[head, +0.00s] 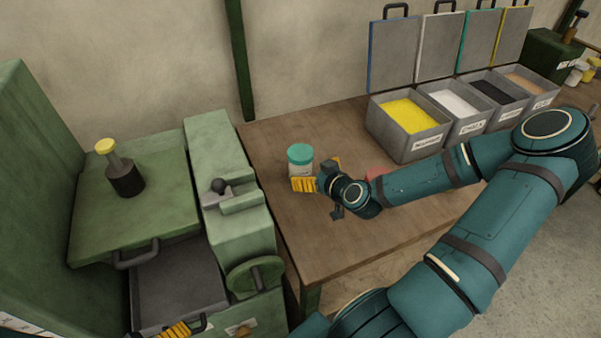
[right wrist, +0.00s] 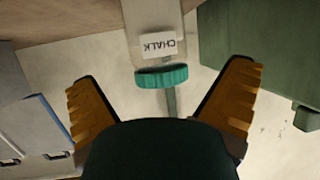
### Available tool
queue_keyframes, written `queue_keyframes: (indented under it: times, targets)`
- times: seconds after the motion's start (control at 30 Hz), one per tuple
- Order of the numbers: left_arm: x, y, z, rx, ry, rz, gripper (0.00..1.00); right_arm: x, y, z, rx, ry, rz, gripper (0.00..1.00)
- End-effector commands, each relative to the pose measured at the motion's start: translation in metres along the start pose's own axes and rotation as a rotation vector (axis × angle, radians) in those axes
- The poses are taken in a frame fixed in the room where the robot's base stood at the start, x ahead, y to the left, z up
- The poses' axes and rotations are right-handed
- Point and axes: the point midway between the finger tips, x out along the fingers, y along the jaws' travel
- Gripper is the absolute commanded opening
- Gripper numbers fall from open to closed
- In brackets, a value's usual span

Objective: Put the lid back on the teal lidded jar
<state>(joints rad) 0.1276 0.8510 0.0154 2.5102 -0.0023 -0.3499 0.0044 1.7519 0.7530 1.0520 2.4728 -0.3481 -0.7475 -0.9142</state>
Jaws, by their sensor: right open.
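The teal lidded jar (head: 300,168) stands upright on the brown table, near its left edge. Its teal lid (head: 300,153) sits on top of the jar. In the right wrist view the jar (right wrist: 151,18) appears upside down, with a CHALK label and the teal lid (right wrist: 162,77) on its mouth. My right gripper (head: 317,174) is open at the jar, its orange fingers apart on either side with gaps visible to each. Part of my left gripper (head: 175,330) shows at the bottom edge of the head view; its opening is hidden.
Several grey bins (head: 408,145) with raised lids stand along the table's back. A reddish thing (head: 376,173) is partly hidden behind my right arm. A green machine (head: 232,190) stands left of the table. The table front is mostly clear.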

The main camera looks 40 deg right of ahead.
Motion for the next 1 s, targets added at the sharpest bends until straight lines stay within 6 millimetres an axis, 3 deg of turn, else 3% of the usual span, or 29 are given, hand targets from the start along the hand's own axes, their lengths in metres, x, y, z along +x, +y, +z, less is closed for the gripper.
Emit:
queue_keyframes:
  times: [0.2, 0.57, 1.0]
  targets:
    - [0.005, -0.002, -0.001, 0.001, 0.003, 0.0, 1.0, 0.021, 0.0, 0.0, 0.0, 0.0, 0.001, 1.0]
    - [0.005, -0.002, -0.001, 0.001, 0.004, 0.0, 1.0, 0.024, 0.001, 0.0, 0.0, 0.0, 0.001, 1.0]
    - [0.018, -0.006, -0.003, 0.001, 0.01, 0.0, 1.0, 0.073, 0.003, -0.006, 0.0, 0.0, 0.0, 1.0]
